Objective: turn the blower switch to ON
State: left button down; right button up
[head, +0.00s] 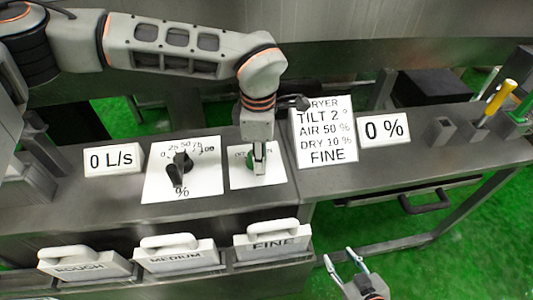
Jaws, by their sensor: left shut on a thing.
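The blower switch (251,160) is a small green-backed switch on a white plate (240,180), right of the percent dial. My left gripper (259,166) points down over it and is shut on it. The fingers hide most of the switch and part of the OFF/ON lettering, so I cannot tell which way it points. My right gripper (341,257) is at the bottom of the view, open and empty, in front of the bench and apart from everything.
A black percent dial (180,162) sits left of the switch. Signs reading 0 L/s (113,159), 0 % (384,129) and a dryer settings card (324,138) stand on the bench. ROUGH, MEDIUM and FINE handled plates (272,244) hang in front. A yellow-handled tool (499,97) is far right.

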pick_arm(q)
jog(key=a+m, duration=0.1)
jog(key=m, duration=0.1)
jog(key=a+m+p, duration=0.1)
jog(key=a+m, duration=0.1)
jog(key=m, duration=0.1)
jog(key=shift+r, duration=0.1)
jog(key=m, duration=0.1)
jog(key=a+m, duration=0.1)
jog(key=shift+w+m+p, duration=0.1)
jog(key=shift+m+p, duration=0.2)
jog(key=shift+m, duration=0.1)
jog(key=shift+w+a+m, duration=0.25)
jog(key=shift+a+m, duration=0.25)
jog(key=shift+m, duration=0.4)
jog(key=c, duration=1.9)
grip_release()
notch_tip(320, 180, up, 12)
jog(key=shift+f, duration=0.1)
